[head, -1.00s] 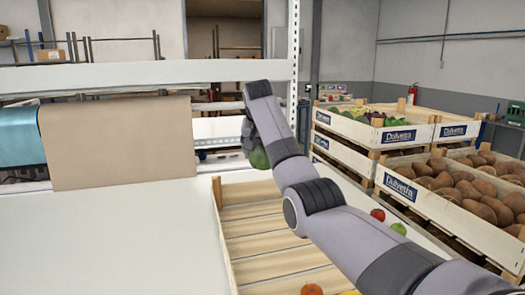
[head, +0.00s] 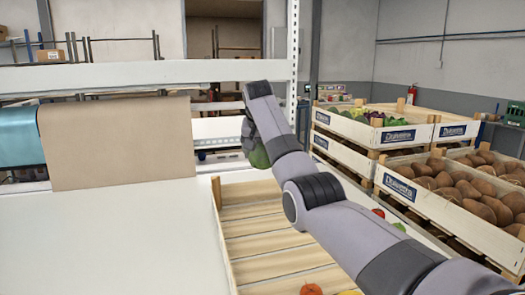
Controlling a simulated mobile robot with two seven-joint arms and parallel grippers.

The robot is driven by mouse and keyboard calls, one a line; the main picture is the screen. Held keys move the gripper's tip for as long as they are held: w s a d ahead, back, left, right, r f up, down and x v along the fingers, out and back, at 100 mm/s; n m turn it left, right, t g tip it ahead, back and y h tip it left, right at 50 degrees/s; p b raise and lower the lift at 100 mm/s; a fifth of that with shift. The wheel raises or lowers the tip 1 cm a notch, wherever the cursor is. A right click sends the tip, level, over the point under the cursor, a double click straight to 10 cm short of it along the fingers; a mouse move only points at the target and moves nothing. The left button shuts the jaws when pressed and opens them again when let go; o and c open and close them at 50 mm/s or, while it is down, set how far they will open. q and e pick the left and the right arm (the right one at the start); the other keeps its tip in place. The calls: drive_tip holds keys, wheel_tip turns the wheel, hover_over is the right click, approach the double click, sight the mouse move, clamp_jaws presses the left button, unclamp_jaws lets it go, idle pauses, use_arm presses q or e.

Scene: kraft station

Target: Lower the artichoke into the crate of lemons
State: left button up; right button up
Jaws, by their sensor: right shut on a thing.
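My right gripper (head: 250,138) is shut on the artichoke (head: 260,158), a green rounded thing largely hidden behind my own wrist. It hangs beyond the far end of a slatted wooden crate (head: 217,193), at the far side of the white table, and appears above table level. The crate's near end is cut off by the picture edge and my arm covers its right part. A sliver of yellow (head: 349,293), perhaps a lemon, shows at the bottom edge. I cannot tell for sure which crate holds the lemons. My left gripper is out of view.
A red-orange round item (head: 311,289) lies near the crate's front. A red item (head: 379,213) and a green one (head: 399,227) show beyond my forearm. Brown paper (head: 120,143) hangs at the left back. Potato crates (head: 430,198) stand right. The white table (head: 110,240) is clear at left.

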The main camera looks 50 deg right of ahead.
wheel_tip(320, 180, down, 11)
drive_tip(key=b, duration=0.5)
idle(1.3)
drive_tip(key=shift+f+b, duration=0.7)
drive_tip(key=shift+f, duration=1.3)
idle(1.2)
drive_tip(key=o, duration=1.1)
drive_tip(key=shift+c, duration=0.2)
drive_tip(key=p+v, duration=0.5)
drive_tip(key=v, duration=0.2)
drive_tip(key=shift+r, duration=0.1)
